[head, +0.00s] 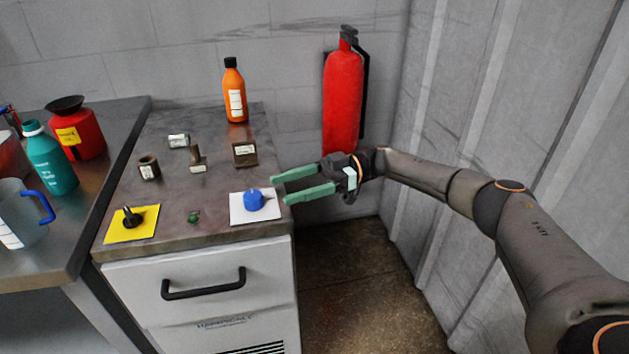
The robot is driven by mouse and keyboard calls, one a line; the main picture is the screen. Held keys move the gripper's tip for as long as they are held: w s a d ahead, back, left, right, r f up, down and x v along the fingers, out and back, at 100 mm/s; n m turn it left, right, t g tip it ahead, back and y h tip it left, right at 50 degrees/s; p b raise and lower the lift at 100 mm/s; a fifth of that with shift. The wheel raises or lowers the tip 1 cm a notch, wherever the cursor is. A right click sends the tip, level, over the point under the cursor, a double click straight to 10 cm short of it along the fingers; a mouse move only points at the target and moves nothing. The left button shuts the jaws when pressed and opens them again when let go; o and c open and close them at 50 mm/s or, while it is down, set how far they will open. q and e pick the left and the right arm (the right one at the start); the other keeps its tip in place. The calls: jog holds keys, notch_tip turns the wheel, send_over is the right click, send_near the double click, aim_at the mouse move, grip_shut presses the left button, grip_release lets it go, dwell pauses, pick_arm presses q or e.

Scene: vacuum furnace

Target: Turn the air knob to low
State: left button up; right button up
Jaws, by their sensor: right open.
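A blue knob (254,199) sits on a white square plate (240,217) at the right front of the counter top. A black knob (131,217) sits on a yellow square plate (146,232) at the left front. I cannot read any label that tells which one is the air knob. My right gripper (278,190) is open and empty. Its green fingers point left, close to the right of the blue knob, and I see no clear contact. My left gripper is not in view.
Small brown and metal parts (245,153) stand on the counter (215,235), with a small green item (194,217) between the plates. An orange bottle (235,95) stands at the back. A red extinguisher (343,100) hangs on the wall behind my right arm.

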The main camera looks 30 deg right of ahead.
jog(key=d+b, duration=0.1)
jog(key=d, duration=0.5)
jog(key=shift+s+d, duration=0.25)
jog(key=shift+d, duration=0.1)
